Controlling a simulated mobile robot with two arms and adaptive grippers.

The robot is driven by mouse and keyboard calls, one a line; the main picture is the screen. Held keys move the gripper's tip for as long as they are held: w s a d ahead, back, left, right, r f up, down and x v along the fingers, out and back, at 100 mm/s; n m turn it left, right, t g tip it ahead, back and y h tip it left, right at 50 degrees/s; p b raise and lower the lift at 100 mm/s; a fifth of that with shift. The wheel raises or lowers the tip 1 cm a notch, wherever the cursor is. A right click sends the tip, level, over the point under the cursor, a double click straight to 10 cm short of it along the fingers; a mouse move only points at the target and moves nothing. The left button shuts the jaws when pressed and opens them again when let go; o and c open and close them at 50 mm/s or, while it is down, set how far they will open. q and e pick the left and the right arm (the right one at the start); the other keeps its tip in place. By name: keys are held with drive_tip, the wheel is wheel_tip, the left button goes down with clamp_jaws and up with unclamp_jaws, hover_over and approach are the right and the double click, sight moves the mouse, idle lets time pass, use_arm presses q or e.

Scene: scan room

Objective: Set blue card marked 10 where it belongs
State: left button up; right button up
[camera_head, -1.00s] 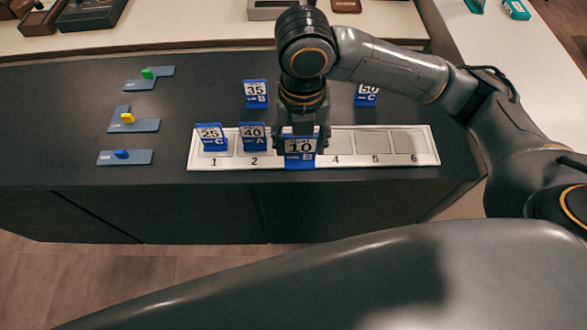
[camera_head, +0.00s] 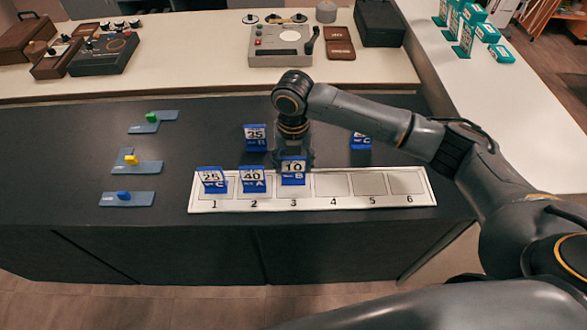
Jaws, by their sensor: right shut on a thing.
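The blue card marked 10 B (camera_head: 293,173) is upright at slot 3 of the white numbered board (camera_head: 312,203). My right gripper (camera_head: 294,160) is behind and above it, shut on it; the fingertips are partly hidden by the card. I cannot tell whether the card's base touches the board. The card marked 25 C (camera_head: 212,180) stands in slot 1 and the card marked 40 A (camera_head: 253,180) in slot 2. Slots 4, 5 and 6 are empty. My left gripper is not in view.
A blue card marked 35 B (camera_head: 255,137) stands behind the board. Grey-blue plates with green (camera_head: 151,117), yellow (camera_head: 130,160) and blue (camera_head: 123,195) pieces lie at left. A device (camera_head: 281,45) sits on the back counter.

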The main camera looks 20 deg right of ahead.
sight(294, 171)
wheel_tip(294, 171, down, 3)
drive_tip(key=shift+w+f+p, duration=0.1)
drive_tip(key=shift+p, duration=0.45)
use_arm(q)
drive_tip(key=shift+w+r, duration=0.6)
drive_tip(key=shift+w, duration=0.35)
use_arm(e)
drive_tip(key=shift+d+f, duration=0.1)
drive_tip(key=shift+f, duration=0.1)
drive_tip(key=o, duration=1.2)
drive_tip(key=shift+f, duration=0.1)
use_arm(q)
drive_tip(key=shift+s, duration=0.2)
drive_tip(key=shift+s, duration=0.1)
use_arm(e)
drive_tip(key=shift+r, duration=0.25)
use_arm(q)
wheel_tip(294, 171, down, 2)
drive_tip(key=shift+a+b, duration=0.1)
drive_tip(key=shift+b, duration=0.95)
use_arm(e)
wheel_tip(294, 171, up, 12)
drive_tip(key=shift+f, duration=0.1)
